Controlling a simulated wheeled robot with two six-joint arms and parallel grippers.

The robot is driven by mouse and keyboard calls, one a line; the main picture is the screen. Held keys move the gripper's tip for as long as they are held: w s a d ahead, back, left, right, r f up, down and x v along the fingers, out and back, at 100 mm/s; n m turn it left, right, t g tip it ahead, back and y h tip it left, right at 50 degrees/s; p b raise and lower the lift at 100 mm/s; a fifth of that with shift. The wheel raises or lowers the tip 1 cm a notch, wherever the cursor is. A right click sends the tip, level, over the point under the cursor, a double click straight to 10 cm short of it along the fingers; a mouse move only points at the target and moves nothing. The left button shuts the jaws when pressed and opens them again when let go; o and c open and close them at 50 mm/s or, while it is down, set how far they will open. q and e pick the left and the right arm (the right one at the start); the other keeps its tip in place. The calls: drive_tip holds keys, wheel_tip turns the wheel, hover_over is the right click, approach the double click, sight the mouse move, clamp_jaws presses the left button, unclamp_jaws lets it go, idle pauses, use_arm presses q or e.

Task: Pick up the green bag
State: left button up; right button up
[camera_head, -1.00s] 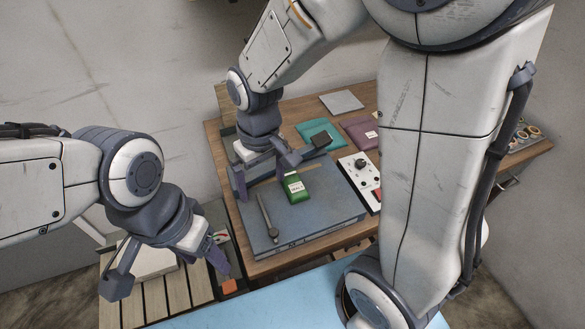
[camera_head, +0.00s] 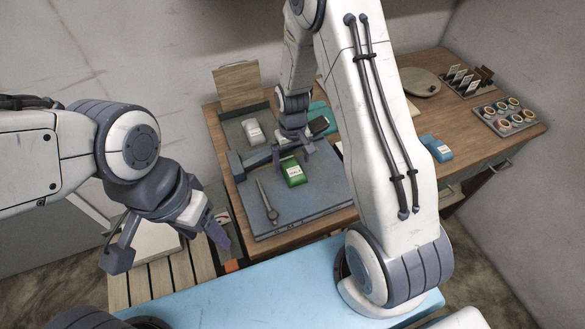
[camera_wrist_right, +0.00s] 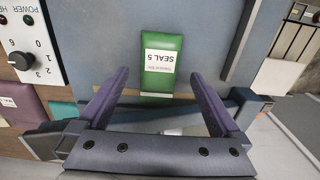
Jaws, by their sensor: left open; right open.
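The green bag (camera_head: 293,172) has a white label and lies flat on the blue-grey plate (camera_head: 320,200). In the right wrist view the green bag (camera_wrist_right: 161,84) lies between and beyond the two fingers, its label reading "SEAL 5". My right gripper (camera_head: 273,160) is open and empty, close over the bag's far side; I cannot tell whether a finger touches it. My left gripper (camera_head: 168,246) is open and empty, to the left of the desk and away from the bag.
A dark tool with a round end (camera_head: 267,202) lies on the plate left of the bag. A grey-white bag (camera_head: 253,132) lies behind, and a blue bag (camera_head: 437,149) to the right. A tray of round pots (camera_head: 505,116) stands far right. My right arm hides part of the desk.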

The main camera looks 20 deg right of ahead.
sight(293, 168)
drive_tip(key=shift+f+p, duration=0.45)
drive_tip(key=shift+f, duration=1.3)
drive_tip(key=c, duration=1.5)
drive_tip(key=shift+r, duration=0.15)
